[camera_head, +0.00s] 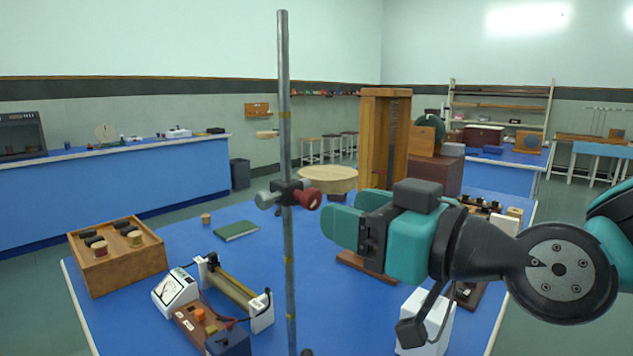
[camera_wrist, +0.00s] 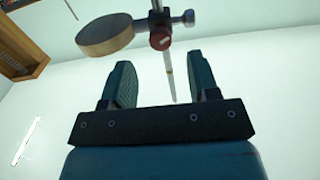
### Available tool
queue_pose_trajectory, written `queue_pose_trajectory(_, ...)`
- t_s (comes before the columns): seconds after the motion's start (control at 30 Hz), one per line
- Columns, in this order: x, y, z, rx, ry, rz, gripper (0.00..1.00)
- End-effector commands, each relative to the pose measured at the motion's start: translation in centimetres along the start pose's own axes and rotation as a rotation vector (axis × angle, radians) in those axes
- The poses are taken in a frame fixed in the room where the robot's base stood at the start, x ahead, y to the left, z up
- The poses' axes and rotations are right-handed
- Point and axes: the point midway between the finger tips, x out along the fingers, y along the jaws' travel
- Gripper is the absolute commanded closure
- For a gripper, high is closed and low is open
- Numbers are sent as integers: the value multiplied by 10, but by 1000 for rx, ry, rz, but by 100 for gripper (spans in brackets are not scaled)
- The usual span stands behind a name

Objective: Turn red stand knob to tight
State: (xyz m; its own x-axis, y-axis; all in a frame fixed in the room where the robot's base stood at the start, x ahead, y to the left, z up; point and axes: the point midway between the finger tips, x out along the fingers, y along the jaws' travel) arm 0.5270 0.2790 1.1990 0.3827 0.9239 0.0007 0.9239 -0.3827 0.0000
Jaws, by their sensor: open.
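The red stand knob (camera_head: 308,200) sits on the right of a dark clamp (camera_head: 288,191) on an upright metal rod (camera_head: 284,110). The knob also shows in the wrist view (camera_wrist: 160,41), above and between the fingertips. A grey knob (camera_head: 265,200) sticks out on the clamp's other side. My gripper (camera_head: 344,218) is just right of the red knob in the head view, with its fingers pointing left toward it. In the wrist view my gripper (camera_wrist: 162,70) is open, with nothing between its fingers. The knob appears apart from them. How tight it is cannot be told.
The blue bench holds a wooden box (camera_head: 115,275), a green book (camera_head: 236,231), a white meter (camera_head: 176,291) and a white block (camera_head: 426,320). A tall wooden frame (camera_head: 373,140) stands behind my gripper. A round wooden disc (camera_wrist: 104,35) is near the clamp in the wrist view.

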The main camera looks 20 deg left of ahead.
Motion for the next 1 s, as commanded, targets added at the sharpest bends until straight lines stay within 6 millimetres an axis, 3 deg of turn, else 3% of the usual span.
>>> queue_pose_trajectory(0.1,25,-1,-3,1,-2,-3,45)
queue_pose_trajectory(0.3,52,-1,-2,0,-1,-2,45)
queue_pose_trajectory(0.7,60,0,1,0,-1,0,45)
queue_pose_trajectory(0.73,60,0,1,0,-1,0,47)
queue_pose_trajectory(0.93,60,0,0,0,-1,0,93)
queue_pose_trajectory(1.0,60,0,0,0,-1,0,94)
